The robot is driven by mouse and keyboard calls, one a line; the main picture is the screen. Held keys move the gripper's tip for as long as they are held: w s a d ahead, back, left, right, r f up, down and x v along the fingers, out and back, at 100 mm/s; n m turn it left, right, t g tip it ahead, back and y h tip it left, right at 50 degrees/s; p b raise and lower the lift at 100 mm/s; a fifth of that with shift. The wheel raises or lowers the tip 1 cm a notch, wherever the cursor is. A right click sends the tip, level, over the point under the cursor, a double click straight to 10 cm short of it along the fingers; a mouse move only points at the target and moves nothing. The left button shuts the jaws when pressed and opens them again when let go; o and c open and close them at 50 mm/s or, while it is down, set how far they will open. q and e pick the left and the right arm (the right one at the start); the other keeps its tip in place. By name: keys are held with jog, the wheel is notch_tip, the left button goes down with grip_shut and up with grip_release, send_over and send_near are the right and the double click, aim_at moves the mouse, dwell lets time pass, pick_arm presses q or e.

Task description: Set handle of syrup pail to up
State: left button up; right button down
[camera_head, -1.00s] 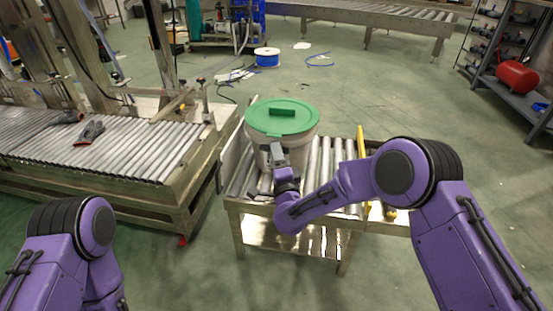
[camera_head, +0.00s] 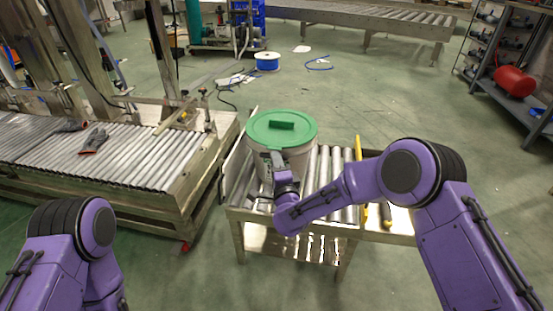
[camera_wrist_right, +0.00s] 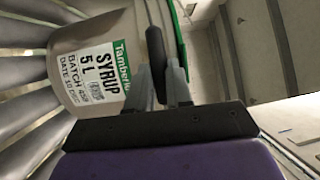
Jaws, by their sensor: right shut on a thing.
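The pail's handle has a black grip (camera_wrist_right: 155,48) on a thin wire bail. My right gripper (camera_wrist_right: 160,78) is shut on this grip at the pail's side, below the lid rim. In the head view the right gripper (camera_head: 272,160) is at the pail's near side, and the handle is too small to make out. My left gripper is out of view.
The roller table (camera_head: 330,210) carries a yellow bar (camera_head: 358,150) right of the pail. A larger roller conveyor (camera_head: 130,160) with a glove (camera_head: 93,141) stands at left. Shelving with a red tank (camera_head: 514,81) is far right. Open floor lies behind the table.

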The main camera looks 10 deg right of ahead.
jog(key=c, duration=1)
grip_release()
jog(key=shift+s, duration=0.1)
jog(key=s, duration=0.3)
jog(key=s+f+p, duration=0.1)
jog(key=s, duration=0.3)
jog(key=s+p, duration=0.1)
jog(key=s, duration=0.2)
jog(key=shift+s+d+f, duration=0.15)
jog(key=shift+d, duration=0.25)
